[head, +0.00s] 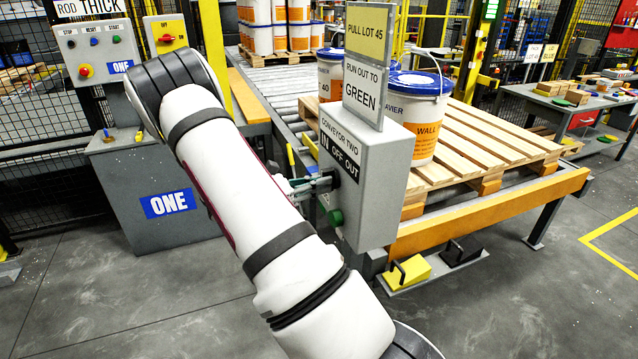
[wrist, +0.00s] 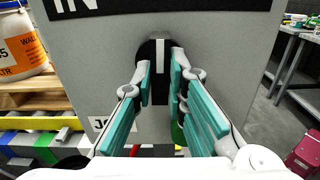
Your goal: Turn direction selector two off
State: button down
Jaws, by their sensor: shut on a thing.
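The grey conveyor two control box (head: 378,185) carries a black label with IN, OFF and OUT (head: 341,155). In the wrist view, direction selector two (wrist: 160,50) is a black knob with a pale line, and the line stands about upright. My gripper (head: 328,182) is at the front of the box, below the label. In the wrist view, the teal fingers of my gripper (wrist: 162,68) are closed on the knob, one on each side. The fingers hide part of the knob, and in the head view it is mostly hidden.
A green button (head: 335,217) sits just below my gripper. Signs reading PULL LOT 45 (head: 367,32) and RUN OUT TO GREEN (head: 362,95) stand on the box. A pallet (head: 480,150) with pails (head: 425,115) is behind it. Control station ONE (head: 160,190) is at left.

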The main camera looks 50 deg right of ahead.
jog(key=shift+n, duration=0.3)
jog(key=c, duration=1.6)
grip_release()
jog(key=v, duration=1.2)
jog(key=shift+a, duration=0.15)
